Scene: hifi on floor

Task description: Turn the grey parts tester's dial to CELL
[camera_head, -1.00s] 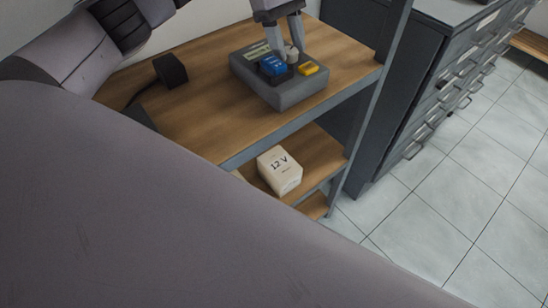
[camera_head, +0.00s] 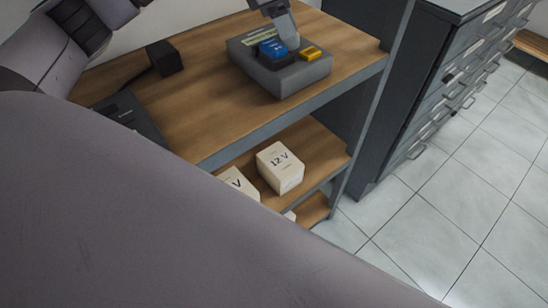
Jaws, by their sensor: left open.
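The grey parts tester (camera_head: 283,80) sits on the wooden top shelf at the upper middle. It has a blue block (camera_head: 272,47), a yellow piece (camera_head: 311,53) and a pale label on its top. My left gripper (camera_head: 289,38) reaches down from the top edge to the tester's top, behind the blue block. It is open, though its fingers overlap in this view. The fingers hide the dial, so its setting and any contact cannot be told. My right gripper is not in view.
A black box (camera_head: 164,58) with a cable stands left on the top shelf (camera_head: 205,100). A dark flat device (camera_head: 128,115) lies nearer. White 12 V boxes (camera_head: 279,168) are on the shelf below. A dark drawer cabinet (camera_head: 440,85) stands right, beside open tiled floor.

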